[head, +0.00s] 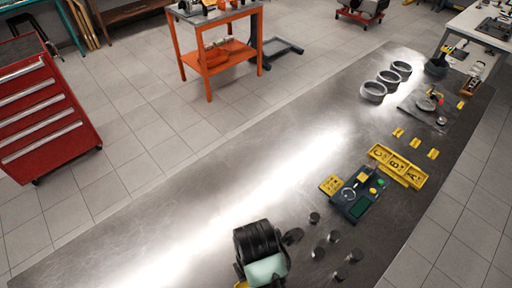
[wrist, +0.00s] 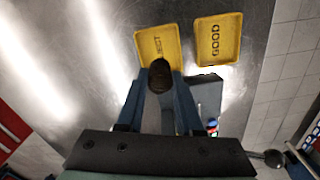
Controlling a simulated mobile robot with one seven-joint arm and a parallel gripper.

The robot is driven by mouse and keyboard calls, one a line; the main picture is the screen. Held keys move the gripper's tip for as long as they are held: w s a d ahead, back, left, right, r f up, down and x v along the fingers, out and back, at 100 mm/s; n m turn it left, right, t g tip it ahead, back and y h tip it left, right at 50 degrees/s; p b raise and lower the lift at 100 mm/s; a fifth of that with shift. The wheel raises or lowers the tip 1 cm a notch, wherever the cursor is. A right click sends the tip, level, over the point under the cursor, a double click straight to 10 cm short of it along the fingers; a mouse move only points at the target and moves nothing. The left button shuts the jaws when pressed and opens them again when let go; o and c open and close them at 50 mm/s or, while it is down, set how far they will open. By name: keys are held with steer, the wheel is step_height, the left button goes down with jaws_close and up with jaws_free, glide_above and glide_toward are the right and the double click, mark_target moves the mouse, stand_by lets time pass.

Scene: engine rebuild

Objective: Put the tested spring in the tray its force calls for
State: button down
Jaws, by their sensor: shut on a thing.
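In the wrist view, my gripper (wrist: 160,82) has its two blue fingers shut on a dark, round spring (wrist: 159,76). The spring is over the near end of a yellow tray (wrist: 146,38) whose lettering shows as "JECT", the start being hidden. I cannot tell its height above the tray floor. A second yellow tray (wrist: 233,30), marked "GOOD", lies to the right and looks empty. In the head view my black and pale-green wrist (head: 262,255) hides the fingers and the spring. Only a bit of yellow (head: 241,285) shows beside it.
In the head view, several short dark cylinders (head: 333,236) stand right of my wrist. A dark green tester (head: 360,196) and a yellow tray marked C, B, A (head: 398,166) lie beyond. Grey rings (head: 374,91) stand farther along. The bench's left side is clear.

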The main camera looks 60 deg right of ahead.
step_height(320, 180, down, 8)
steer(key=shift+f+p, duration=0.1)
steer(key=shift+p, duration=0.3)
steer(key=shift+f, duration=0.15)
steer(key=c, duration=0.6)
jaws_free()
steer(key=shift+o, duration=0.2)
step_height(320, 180, up, 12)
steer(key=shift+r+b, duration=0.2)
steer(key=shift+b, duration=0.2)
